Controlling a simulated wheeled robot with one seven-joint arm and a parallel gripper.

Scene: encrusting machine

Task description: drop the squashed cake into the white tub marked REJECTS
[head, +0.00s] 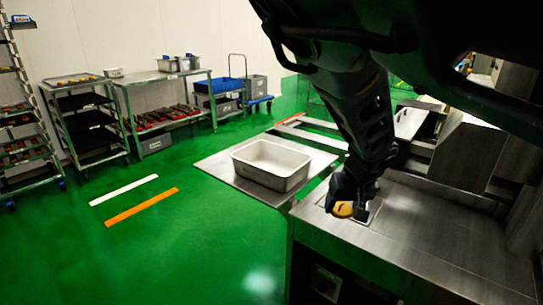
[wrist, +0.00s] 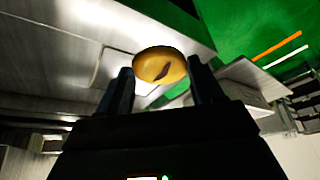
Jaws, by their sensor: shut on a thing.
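The squashed cake (head: 343,210) is a flat yellow-brown round held at the tip of my gripper (head: 350,204), low over the steel worktop. In the wrist view the cake (wrist: 160,66) shows a dark split in its surface and sits between the two dark fingers of my gripper (wrist: 162,88). The gripper is shut on it. A white tub (head: 271,165) stands on a steel shelf to the left of the gripper in the head view and looks empty. It is partly hidden behind the right finger in the wrist view (wrist: 251,97). I cannot read a REJECTS marking on it.
The steel worktop (head: 440,245) carries a square plate under the gripper. The steel shelf (head: 222,168) holding the tub juts over the green floor. Machine housings (head: 466,150) stand on the right. Racks and a table (head: 165,120) with trays are far left. Floor between is clear.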

